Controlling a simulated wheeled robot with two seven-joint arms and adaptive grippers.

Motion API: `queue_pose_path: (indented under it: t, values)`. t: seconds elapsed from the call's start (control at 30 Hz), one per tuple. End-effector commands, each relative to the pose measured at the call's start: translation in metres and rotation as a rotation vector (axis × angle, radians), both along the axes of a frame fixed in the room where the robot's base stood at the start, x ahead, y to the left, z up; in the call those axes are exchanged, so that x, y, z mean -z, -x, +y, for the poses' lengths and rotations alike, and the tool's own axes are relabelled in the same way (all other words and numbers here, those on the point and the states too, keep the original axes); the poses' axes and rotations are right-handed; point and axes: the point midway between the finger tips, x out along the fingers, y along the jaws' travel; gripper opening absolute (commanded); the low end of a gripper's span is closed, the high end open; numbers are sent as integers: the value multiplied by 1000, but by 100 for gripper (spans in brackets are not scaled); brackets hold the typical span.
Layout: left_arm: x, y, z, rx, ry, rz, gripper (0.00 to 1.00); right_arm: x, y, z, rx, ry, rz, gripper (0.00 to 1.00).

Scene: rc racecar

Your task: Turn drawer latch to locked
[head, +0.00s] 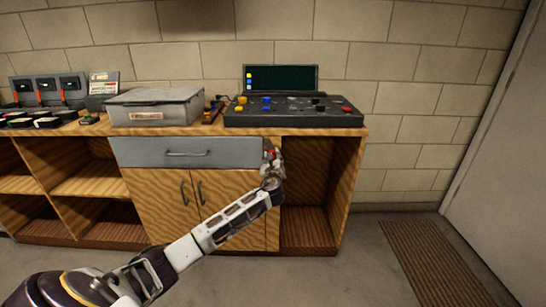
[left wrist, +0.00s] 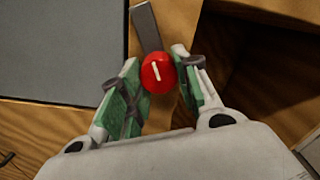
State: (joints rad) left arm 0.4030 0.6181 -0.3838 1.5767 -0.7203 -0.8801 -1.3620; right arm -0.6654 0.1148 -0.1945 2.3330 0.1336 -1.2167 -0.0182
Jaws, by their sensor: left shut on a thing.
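The drawer (head: 215,153) has a grey front with a handle and is closed, under the bench top. The latch is a red round knob (left wrist: 158,73) with a white mark and a dark grey bar (left wrist: 146,27) behind it, at the right of the drawer front. The bar tilts to the upper left, beside the drawer's edge. My left gripper (head: 270,158) is at the latch in the head view. In the left wrist view its green-padded fingers (left wrist: 155,90) are on both sides of the red knob, shut on it. My right gripper is not in view.
The wooden bench (head: 350,136) carries a grey lidded box (head: 155,106), a control panel (head: 293,112) with a small screen, and chargers (head: 50,92) at the left. An open compartment (head: 305,195) lies right of the latch. A ribbed mat (head: 435,262) lies on the floor at the right.

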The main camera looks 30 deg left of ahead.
Motion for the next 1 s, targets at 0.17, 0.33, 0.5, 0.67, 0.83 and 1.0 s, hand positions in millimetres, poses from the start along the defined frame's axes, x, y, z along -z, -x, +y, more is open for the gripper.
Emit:
queue_pose_path:
  t: [0.17,0.33,0.5,0.67,0.83,1.0]
  values:
    - [-1,0,-1,-1,131,-79,8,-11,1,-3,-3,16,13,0]
    - [-1,0,-1,-1,262,-159,8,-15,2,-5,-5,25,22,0]
    - [-1,-1,-1,-1,398,-243,8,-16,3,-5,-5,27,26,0]
    - [-1,-1,-1,-3,529,-324,8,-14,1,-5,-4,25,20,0]
    - [-1,-1,-2,-3,665,-407,8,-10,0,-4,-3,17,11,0]
    - [-1,-1,-2,-3,791,-484,8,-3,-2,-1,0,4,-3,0]
